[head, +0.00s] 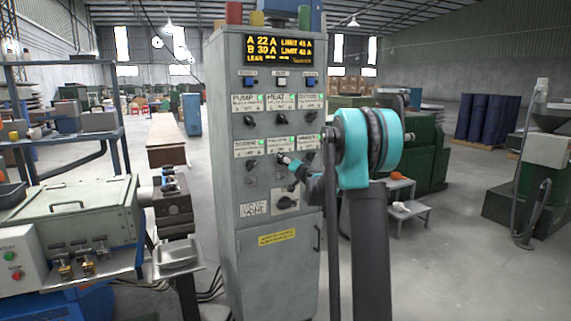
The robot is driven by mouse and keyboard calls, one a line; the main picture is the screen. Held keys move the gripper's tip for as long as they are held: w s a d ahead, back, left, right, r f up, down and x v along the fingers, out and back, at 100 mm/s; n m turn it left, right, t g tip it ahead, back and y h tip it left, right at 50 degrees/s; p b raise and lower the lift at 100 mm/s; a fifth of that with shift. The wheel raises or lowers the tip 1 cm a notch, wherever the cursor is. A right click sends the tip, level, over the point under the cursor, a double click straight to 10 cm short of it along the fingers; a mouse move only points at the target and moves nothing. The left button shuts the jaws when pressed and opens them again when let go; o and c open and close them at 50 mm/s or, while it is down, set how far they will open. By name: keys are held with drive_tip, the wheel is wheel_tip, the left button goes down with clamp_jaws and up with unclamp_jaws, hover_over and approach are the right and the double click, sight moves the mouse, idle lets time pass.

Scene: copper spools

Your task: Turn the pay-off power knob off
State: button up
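A tall grey control cabinet (268,235) stands in the middle of the head view. Its face has two rows of labelled black knobs. The middle label of the lower row (278,144) seems to read PAY-OFF, though the print is small. The pay-off knob under that label is mostly hidden by my gripper (285,161). My gripper comes in from the right, with its tip at that knob. I cannot tell whether it touches or grips the knob, or how the knob is turned. The fingers are too small to read as open or shut.
A lit display (278,50) tops the panel. A left knob (251,163) and right-hand knobs sit close to my gripper, and a larger switch (286,202) is below. A grey-green machine (75,215) stands to the left. A small white step (405,210) stands to the right.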

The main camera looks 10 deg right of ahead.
drive_tip(key=shift+w+a, duration=0.1)
drive_tip(key=shift+w, duration=0.15)
drive_tip(key=c, duration=1.2)
drive_tip(key=shift+o, duration=0.2)
drive_tip(key=shift+m, duration=0.3)
drive_tip(key=m, duration=0.4)
drive_tip(key=shift+f+m, duration=0.1)
drive_tip(key=shift+m, duration=1.9)
